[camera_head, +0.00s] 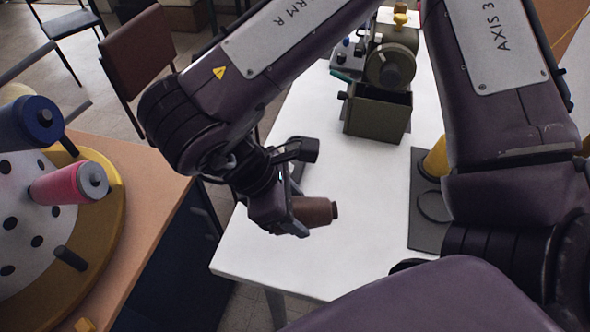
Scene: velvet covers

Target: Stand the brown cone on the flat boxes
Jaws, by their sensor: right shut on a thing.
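My right gripper (291,212) comes down over the near left part of the white table and is shut on the brown cone (316,211). The cone lies on its side in the jaws, its narrow dark end pointing right. Its left end is hidden by the gripper. It appears to be above the table top, but the gap is hard to judge. I cannot make out the flat boxes with certainty; a small grey edge shows behind the gripper, partly hidden. My left gripper is not in view.
The white table (363,256) is bare around the cone. A machine with an olive box (377,116) stands at its back. A dark mat (428,236) with a yellow object (437,158) lies right. A round rack (117,200) holds blue (28,124) and pink (66,184) spools.

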